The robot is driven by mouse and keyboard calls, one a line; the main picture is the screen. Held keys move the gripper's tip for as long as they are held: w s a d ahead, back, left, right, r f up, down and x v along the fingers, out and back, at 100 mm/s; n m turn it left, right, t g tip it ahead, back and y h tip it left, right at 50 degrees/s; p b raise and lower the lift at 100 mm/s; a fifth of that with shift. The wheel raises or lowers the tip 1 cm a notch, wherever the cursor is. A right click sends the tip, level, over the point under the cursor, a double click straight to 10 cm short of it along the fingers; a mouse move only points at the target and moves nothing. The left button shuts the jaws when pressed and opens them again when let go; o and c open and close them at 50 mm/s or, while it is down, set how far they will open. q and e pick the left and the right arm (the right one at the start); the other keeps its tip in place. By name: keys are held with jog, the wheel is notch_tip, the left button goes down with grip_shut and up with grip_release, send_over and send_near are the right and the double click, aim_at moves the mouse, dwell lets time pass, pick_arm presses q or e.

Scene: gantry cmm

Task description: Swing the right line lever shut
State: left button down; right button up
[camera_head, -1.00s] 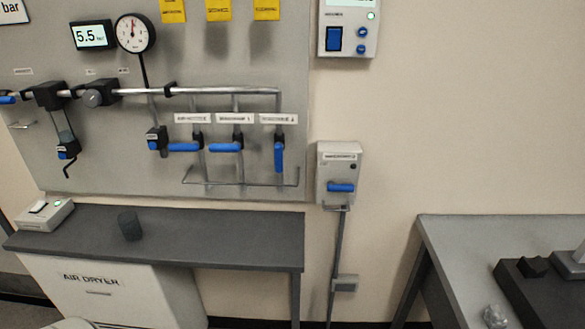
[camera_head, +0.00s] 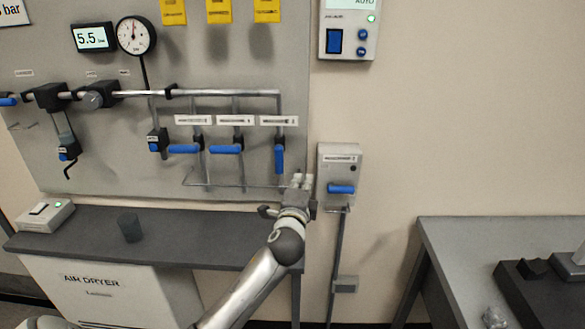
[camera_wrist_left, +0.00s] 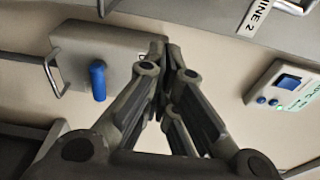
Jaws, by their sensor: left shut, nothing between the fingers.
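The right line lever (camera_head: 279,159) is a blue handle on the rightmost drop pipe of the wall panel in the head view, and it hangs straight down. The other two line levers, the left one (camera_head: 185,149) and the middle one (camera_head: 226,149), lie horizontal. My left gripper (camera_head: 302,180) is below and to the right of the right lever, apart from it in the picture, near the panel's lower right edge. In the wrist view its fingers (camera_wrist_left: 167,67) are together and empty. The right lever cannot be made out there. My right gripper is not in view.
A grey wall box (camera_head: 340,165) with a blue horizontal handle (camera_head: 341,188) is close right of my left gripper; it also shows in the wrist view (camera_wrist_left: 75,55). A thin rail (camera_head: 235,185) runs below the levers. A dark bench (camera_head: 200,222) stands below the panel.

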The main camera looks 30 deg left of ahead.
aim_at(279, 160)
pick_arm(q)
jog(key=p+x, duration=0.1)
jog(key=x, duration=0.7)
jog(key=s+a+p, duration=0.2)
jog(key=s+a, duration=0.1)
jog(key=shift+s, duration=0.1)
jog(key=shift+d+f, duration=0.1)
